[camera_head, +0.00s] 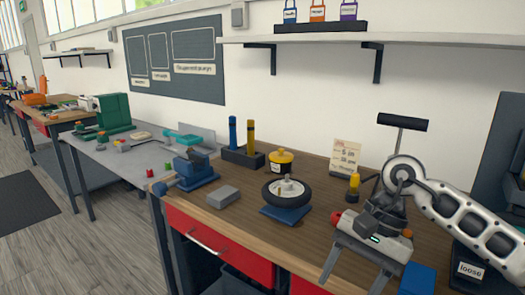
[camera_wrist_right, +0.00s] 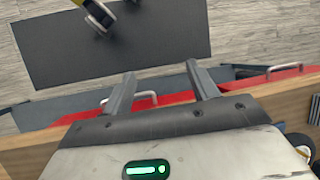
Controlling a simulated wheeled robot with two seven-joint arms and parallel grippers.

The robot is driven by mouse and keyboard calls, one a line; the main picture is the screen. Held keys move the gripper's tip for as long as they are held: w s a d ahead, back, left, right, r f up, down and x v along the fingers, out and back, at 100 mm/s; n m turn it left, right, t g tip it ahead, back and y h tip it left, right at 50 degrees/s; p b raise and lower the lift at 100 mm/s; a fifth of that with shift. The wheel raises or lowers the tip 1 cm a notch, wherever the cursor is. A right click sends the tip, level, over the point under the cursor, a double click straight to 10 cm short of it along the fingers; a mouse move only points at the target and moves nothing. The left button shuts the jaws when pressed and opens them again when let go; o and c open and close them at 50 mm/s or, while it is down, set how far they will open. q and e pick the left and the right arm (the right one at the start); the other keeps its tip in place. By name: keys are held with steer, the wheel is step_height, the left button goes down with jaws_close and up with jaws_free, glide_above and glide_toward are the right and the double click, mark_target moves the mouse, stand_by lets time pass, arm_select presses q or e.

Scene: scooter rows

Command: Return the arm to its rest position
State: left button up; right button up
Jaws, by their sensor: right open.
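My right arm (camera_head: 465,215) comes in from the right over the wooden workbench (camera_head: 240,225). Its right gripper (camera_head: 350,283) hangs over the front part of the bench, with its fingers pointing down toward the front edge. The fingers are spread apart. In the right wrist view the same gripper (camera_wrist_right: 162,88) is open, with nothing between its fingers. Beyond the fingers are the bench edge, red drawer fronts (camera_wrist_right: 70,117) with handles, and the floor. My left gripper is not in view.
A wheel (camera_head: 286,193) on a blue stand, a yellow pot (camera_head: 281,162), a blue vise (camera_head: 195,171) and a grey block (camera_head: 223,197) stand left of the arm. A black T-shaped handle (camera_head: 402,122) rises behind it. A bin labelled "loose" (camera_head: 470,270) is at right.

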steer(key=s+a+r+m+g+y, duration=0.1)
steer(key=s+a+m+y, duration=0.2)
steer(key=a+m+y, duration=0.35)
steer(key=s+a+r+m+y, duration=0.1)
steer(key=s+a+m+y, duration=0.3)
steer(key=a+y, duration=0.4)
steer(key=w+d+f+n+t+h, duration=0.2)
steer(key=d+f+n+t+h, duration=0.35)
steer(key=n+t, duration=0.75)
steer(key=w+d+f+n+t+h, duration=0.35)
steer(key=f+n+t+h, duration=0.35)
steer(key=n, duration=1.1)
steer(key=s+d+f+m+g+h, duration=0.1)
steer(key=s+d+f+m+g, duration=0.2)
steer(key=s+f+m, duration=0.2)
steer(key=s+d+f+m+g+h, duration=0.2)
steer(key=s+f+m, duration=0.4)
steer(key=f, duration=0.3)
steer(key=shift+s+d+f+g+h, duration=0.15)
steer(key=shift+s+d+g+h, duration=0.15)
steer(key=shift+s+d+g, duration=0.3)
steer(key=shift+a+m, duration=0.1)
steer(key=shift+m, duration=0.15)
